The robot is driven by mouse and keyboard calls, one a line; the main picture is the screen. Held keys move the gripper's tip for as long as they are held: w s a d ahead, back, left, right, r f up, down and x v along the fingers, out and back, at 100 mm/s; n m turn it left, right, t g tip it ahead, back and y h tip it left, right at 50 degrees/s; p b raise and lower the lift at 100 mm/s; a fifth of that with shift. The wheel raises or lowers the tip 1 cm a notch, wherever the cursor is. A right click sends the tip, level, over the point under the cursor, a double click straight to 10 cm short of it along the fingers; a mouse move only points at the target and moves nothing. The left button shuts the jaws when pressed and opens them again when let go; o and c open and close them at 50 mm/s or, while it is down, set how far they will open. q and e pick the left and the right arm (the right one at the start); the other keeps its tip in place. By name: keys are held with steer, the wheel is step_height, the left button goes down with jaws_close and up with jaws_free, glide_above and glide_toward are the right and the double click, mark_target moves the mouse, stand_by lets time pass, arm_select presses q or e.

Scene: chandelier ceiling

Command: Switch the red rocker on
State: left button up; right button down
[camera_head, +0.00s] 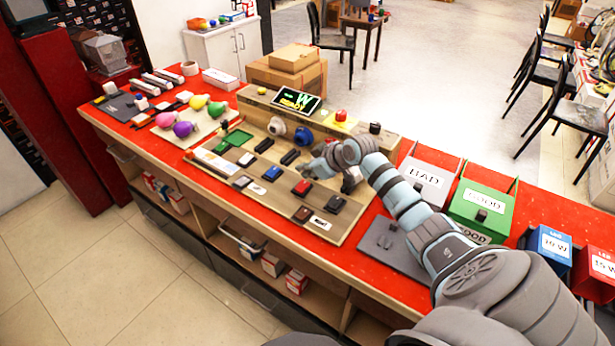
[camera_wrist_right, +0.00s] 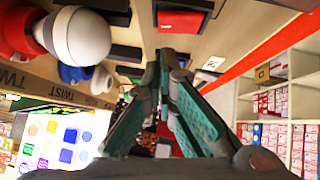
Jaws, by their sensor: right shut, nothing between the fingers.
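The red rocker (camera_head: 302,187) sits in a dark housing on the tan board, in the row nearer the front edge. In the right wrist view the red rocker (camera_wrist_right: 182,20) shows at the top, just beyond my fingertips, with a small gap in the picture. I cannot tell whether they touch. My right gripper (camera_head: 312,168) is above the board, just behind the red rocker. In the right wrist view the right gripper (camera_wrist_right: 173,56) has its green-grey fingers together at the tips, with nothing between them. My left gripper is not in view.
A blue rocker (camera_head: 272,173) and a dark rocker (camera_head: 335,203) flank the red one. White (camera_head: 277,126) and blue (camera_head: 303,136) knobs stand behind. BAD (camera_head: 428,180) and GOOD (camera_head: 482,212) bins stand right. A grey plate (camera_head: 384,240) lies nearby.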

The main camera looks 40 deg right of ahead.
steer(key=shift+d+f, duration=0.1)
steer(key=shift+f, duration=0.55)
steer(key=shift+w+d+f, duration=0.15)
steer(key=shift+f, duration=0.4)
steer(key=shift+r, duration=0.1)
